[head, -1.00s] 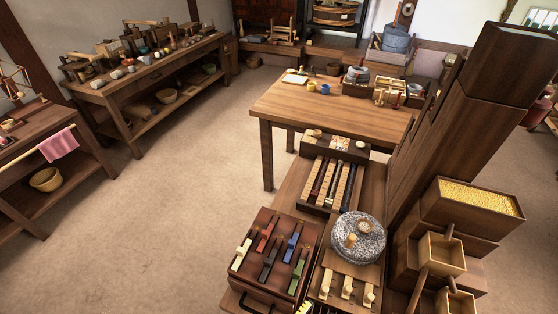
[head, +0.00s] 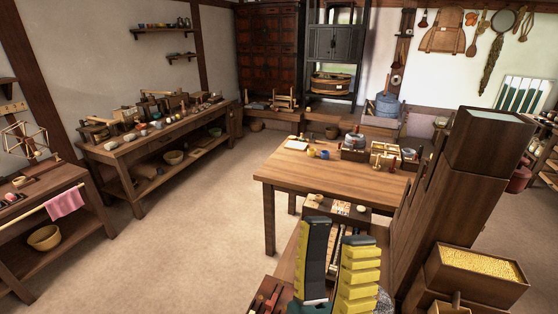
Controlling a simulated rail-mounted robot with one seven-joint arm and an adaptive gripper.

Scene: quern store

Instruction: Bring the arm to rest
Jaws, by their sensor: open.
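My gripper (head: 338,232) shows at the bottom centre of the head view, its fingers pointing up with ridged yellow pads. The fingers are apart, with a gap between them, and nothing shows between them. It is in front of the low wooden bench (head: 287,262) and hides much of what stands there. The black and wooden strips on the bench show only in part behind and between the fingers. The round grey stone (head: 384,303) shows only as a sliver to the right of the gripper.
A wooden table (head: 335,178) with small cups and boxes stands beyond the gripper. A tall wooden stepped column (head: 450,190) and a box of yellow grain (head: 478,263) stand close on the right. A long workbench (head: 150,150) lines the left wall. The floor (head: 190,235) at left is clear.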

